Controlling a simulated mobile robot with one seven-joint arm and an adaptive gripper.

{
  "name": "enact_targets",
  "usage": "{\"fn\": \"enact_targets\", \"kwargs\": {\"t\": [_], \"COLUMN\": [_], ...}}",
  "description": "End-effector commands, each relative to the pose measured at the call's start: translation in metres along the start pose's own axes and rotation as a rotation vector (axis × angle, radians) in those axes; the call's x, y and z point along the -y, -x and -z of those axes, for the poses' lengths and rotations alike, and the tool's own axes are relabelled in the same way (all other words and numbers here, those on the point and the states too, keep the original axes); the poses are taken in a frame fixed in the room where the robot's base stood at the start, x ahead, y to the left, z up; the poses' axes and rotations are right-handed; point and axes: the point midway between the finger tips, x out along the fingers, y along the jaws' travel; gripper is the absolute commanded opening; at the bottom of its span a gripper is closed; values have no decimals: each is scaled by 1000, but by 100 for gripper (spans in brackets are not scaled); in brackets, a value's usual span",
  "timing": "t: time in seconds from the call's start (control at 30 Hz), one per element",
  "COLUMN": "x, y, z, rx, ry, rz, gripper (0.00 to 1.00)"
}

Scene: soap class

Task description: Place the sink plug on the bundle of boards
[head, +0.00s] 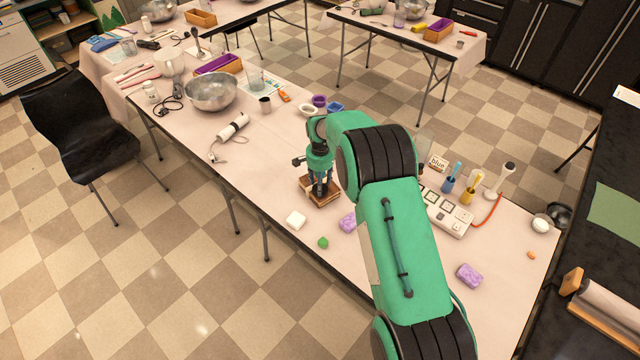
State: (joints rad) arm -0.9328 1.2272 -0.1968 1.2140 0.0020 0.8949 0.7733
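The bundle of boards (322,203) is a small brown stack on the pink-covered table. My gripper (321,190) points down right over the bundle, its dark fingers close to the top board. Whether the fingers touch the bundle cannot be told. The fingers are too small and dark to show whether they are open or shut, or whether something is between them. I cannot make out the sink plug; it may be hidden by my gripper or arm.
A white block (296,220), a green piece (323,242) and a purple block (347,222) lie in front of the boards. A power strip (443,212) and a second purple block (469,275) are at right. Clear table lies left of the boards.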

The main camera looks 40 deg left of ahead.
Motion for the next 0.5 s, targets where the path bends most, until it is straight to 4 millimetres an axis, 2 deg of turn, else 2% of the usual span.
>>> {"fn": "enact_targets", "kwargs": {"t": [0.33,0.5], "x": [0,0], "y": [2,10], "z": [0,0], "rx": [0,-1], "ry": [0,0], "rz": [0,1], "gripper": [46,46]}}
